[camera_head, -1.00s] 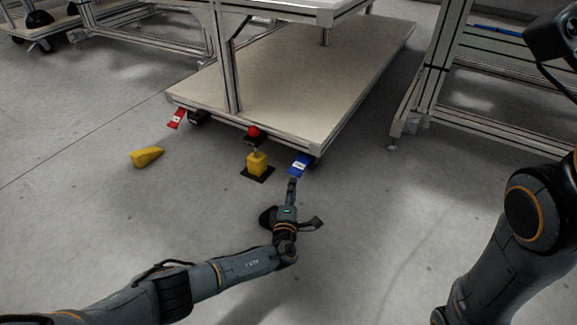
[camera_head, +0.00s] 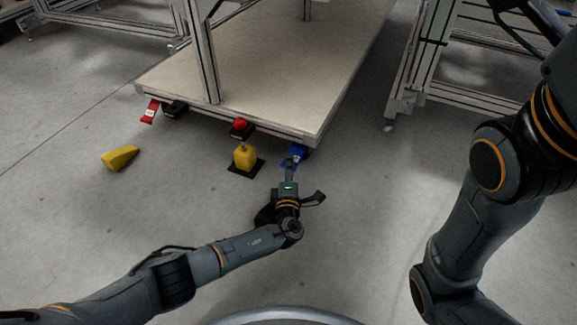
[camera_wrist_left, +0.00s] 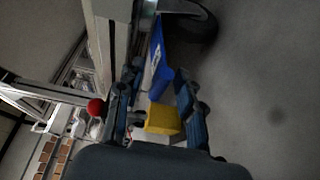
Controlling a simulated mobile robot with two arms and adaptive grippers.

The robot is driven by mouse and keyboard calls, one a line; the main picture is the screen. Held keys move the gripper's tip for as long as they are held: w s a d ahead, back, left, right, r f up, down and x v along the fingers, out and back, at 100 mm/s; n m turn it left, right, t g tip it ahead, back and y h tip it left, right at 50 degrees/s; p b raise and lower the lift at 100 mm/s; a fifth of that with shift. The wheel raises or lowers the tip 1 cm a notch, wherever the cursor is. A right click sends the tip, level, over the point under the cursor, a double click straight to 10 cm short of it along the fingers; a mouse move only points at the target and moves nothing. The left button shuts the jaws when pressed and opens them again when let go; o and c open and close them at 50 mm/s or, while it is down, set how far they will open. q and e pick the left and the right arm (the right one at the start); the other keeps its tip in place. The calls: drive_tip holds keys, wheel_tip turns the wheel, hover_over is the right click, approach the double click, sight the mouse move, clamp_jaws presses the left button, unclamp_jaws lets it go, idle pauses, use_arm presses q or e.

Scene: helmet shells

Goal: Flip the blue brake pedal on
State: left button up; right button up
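The blue brake pedal (camera_head: 297,152) sits at the near right corner of the low cart, by its caster. My left gripper (camera_head: 290,163) is right at the pedal in the head view and partly covers it. In the left wrist view, the blue pedal (camera_wrist_left: 161,62) lies ahead, between the two spread fingers of my left gripper (camera_wrist_left: 158,75). The gripper looks open; whether a finger touches the pedal cannot be told. My right arm shows at the right of the head view, but its gripper is not visible.
A yellow wedge (camera_head: 120,158) lies on the floor farther left. Floor to the right is clear.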

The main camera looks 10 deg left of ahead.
use_arm(q)
clamp_jaws()
drive_tip(key=shift+f, duration=0.15)
drive_tip(key=shift+w+f+n+t, duration=0.15)
drive_tip(key=shift+f+n+t, duration=0.2)
drive_tip(key=shift+t, duration=0.25)
drive_tip(key=shift+o, duration=0.7)
unclamp_jaws()
